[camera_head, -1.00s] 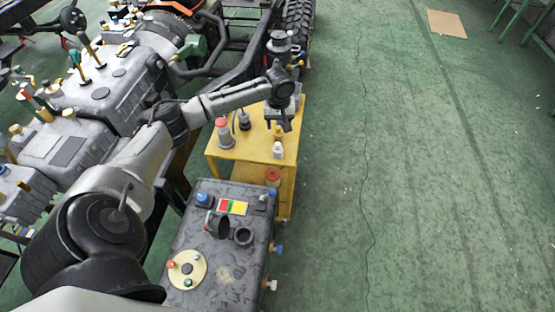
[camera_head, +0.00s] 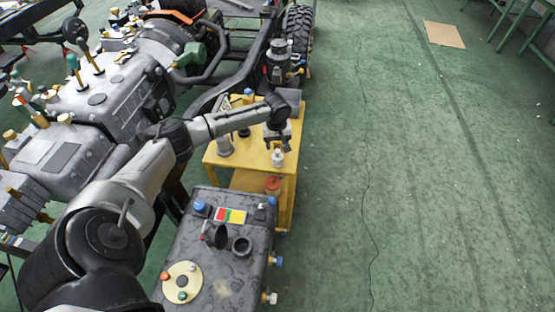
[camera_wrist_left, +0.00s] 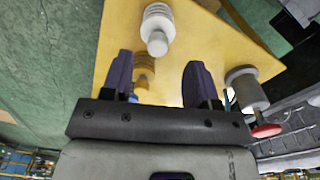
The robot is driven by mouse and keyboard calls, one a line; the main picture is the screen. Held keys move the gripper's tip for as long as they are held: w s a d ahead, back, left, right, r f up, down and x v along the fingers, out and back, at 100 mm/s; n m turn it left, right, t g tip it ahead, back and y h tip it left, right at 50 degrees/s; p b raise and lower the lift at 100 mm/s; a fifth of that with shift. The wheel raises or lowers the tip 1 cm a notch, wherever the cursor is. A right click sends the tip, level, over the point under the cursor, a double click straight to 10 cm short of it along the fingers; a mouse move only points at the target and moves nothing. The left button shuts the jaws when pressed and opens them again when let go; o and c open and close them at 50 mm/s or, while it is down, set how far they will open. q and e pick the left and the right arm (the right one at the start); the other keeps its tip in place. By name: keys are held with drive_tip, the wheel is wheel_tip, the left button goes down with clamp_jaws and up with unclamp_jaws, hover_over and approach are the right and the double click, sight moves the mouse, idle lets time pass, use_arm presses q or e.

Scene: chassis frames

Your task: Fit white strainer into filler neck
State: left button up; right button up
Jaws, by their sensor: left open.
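A white ribbed piece, which looks like the white strainer (camera_head: 278,158), stands on the yellow cart near its right edge; in the left wrist view the strainer (camera_wrist_left: 158,25) is beyond and between my fingers, apart from them. My left gripper (camera_head: 278,146) is open and empty just behind it in the head view; the left wrist view shows both dark fingers (camera_wrist_left: 158,85) spread. The filler neck (camera_head: 242,246) is a round dark opening on top of the grey tank, in front of the cart, with an open dark flap beside it. My right gripper is not in view.
The yellow cart (camera_head: 250,155) also holds a yellow ribbed piece (camera_wrist_left: 144,68) and a grey cylinder (camera_wrist_left: 247,92). The tank top (camera_head: 215,275) carries a blue cap (camera_head: 199,206) and a round cream plate (camera_head: 183,268). A chassis with engine (camera_head: 105,100) stands left.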

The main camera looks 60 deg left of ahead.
sight(277, 151)
use_arm(q)
wheel_tip(277, 151, down, 5)
drive_tip(key=shift+w+d+r+b, duration=0.1)
drive_tip(key=shift+d+r+b, duration=0.05)
drive_tip(key=shift+b, duration=0.75)
drive_tip(key=shift+c, duration=1.3)
clamp_jaws()
